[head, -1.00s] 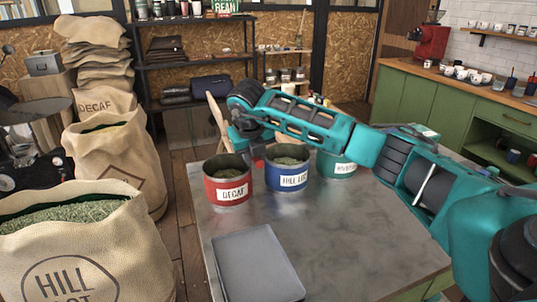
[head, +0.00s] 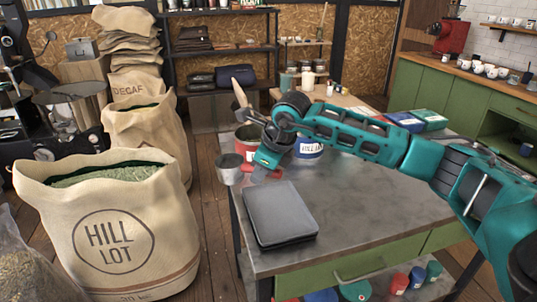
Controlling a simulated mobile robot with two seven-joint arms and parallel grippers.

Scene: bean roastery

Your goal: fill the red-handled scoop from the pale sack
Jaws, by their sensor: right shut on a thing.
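My right gripper (head: 266,160) is shut on the scoop's red handle (head: 272,174), only a little of which shows. The scoop's grey metal cup (head: 230,169) hangs to the left of the gripper, just past the table's left edge. Its inside is hard to make out. A large pale burlap sack (head: 107,238) marked HILL LOT stands open on the floor to the left, apart from the scoop. Greenish beans (head: 105,176) show inside its mouth. My left gripper is not in view.
A red tin (head: 245,137) and a blue tin (head: 308,149) stand behind my arm. A DECAF sack (head: 140,125) stands behind. A clear bag (head: 25,265) is at lower left. Floor shows between sack and table.

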